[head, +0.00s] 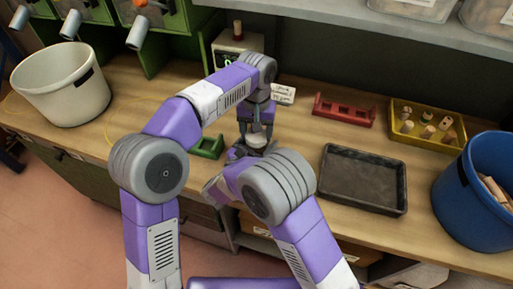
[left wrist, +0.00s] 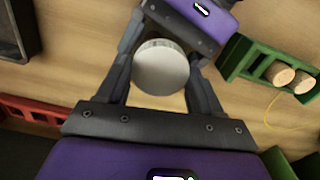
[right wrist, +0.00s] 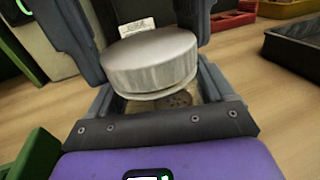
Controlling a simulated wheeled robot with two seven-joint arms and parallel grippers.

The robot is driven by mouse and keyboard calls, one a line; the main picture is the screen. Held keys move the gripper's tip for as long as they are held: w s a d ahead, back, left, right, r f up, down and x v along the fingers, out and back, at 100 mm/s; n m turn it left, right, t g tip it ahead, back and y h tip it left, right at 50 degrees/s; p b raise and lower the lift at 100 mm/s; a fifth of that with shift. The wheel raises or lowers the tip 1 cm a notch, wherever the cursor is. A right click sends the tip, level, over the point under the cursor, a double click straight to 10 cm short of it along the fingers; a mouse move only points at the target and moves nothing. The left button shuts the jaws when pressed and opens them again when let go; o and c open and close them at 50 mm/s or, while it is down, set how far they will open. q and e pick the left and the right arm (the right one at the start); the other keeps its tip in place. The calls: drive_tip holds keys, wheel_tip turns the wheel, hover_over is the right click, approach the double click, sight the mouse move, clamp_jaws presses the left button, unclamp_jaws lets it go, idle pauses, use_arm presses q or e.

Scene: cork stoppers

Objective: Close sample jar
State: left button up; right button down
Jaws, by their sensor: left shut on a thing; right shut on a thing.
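The sample jar's round grey-white lid (right wrist: 152,62) fills the middle of the right wrist view and lies level between my left gripper's fingers. It also shows from above in the left wrist view (left wrist: 161,67). My left gripper (head: 257,133) comes down from above and is shut on the lid. Below the lid, part of the clear jar (right wrist: 182,100) with brownish contents shows between my right gripper's fingers (right wrist: 160,95). My right gripper is shut on the jar from the side. The lid is right over the jar; I cannot tell whether it is fully seated.
A green rack (left wrist: 245,66) with corks stands close by. A red rack (head: 343,108), a yellow bin (head: 399,128) of corks and an empty dark tray (head: 364,205) lie to the right. A blue bin (head: 480,225) and white bucket (head: 50,95) stand at the sides.

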use_arm(q)
drive_tip(key=m, duration=0.6)
use_arm(e)
drive_tip(key=shift+f, duration=0.1)
use_arm(q)
drive_tip(key=m, duration=0.6)
drive_tip(key=shift+m, duration=0.4)
drive_tip(key=o, duration=1.2)
drive_tip(key=shift+o, duration=0.2)
wheel_tip(320, 180, up, 12)
drive_tip(key=shift+s, duration=0.1)
use_arm(e)
unclamp_jaws()
